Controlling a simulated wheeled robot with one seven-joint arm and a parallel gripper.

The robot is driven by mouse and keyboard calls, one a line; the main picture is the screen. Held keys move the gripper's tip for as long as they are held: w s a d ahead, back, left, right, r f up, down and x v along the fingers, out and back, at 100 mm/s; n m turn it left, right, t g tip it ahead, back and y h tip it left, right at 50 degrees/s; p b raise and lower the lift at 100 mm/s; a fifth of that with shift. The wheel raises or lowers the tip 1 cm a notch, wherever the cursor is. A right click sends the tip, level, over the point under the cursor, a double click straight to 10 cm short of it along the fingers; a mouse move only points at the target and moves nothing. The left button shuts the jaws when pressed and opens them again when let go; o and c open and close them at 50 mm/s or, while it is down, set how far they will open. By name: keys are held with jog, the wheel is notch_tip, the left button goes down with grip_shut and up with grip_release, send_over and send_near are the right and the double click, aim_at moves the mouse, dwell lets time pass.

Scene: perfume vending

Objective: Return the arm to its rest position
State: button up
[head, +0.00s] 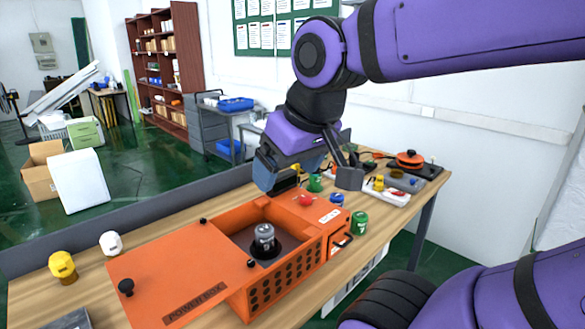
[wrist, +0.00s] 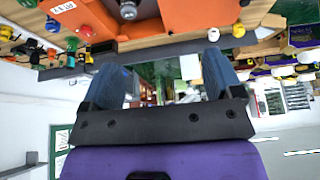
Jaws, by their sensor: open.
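My gripper (head: 306,184) hangs above the back right part of the orange power box (head: 196,303), with its two fingers spread and nothing between them. In the wrist view my gripper (wrist: 162,75) also shows both blue pads wide apart. A grey can (head: 264,237) stands upright in the round dark opening inside the box, in front of and below my gripper. The can also shows in the wrist view (wrist: 128,10). My arm reaches in from the upper right, well above the table.
The air above the box's left side is clear.

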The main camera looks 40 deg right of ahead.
jog(key=shift+s+a, duration=0.1)
jog(key=shift+s, duration=0.55)
dwell(0.9)
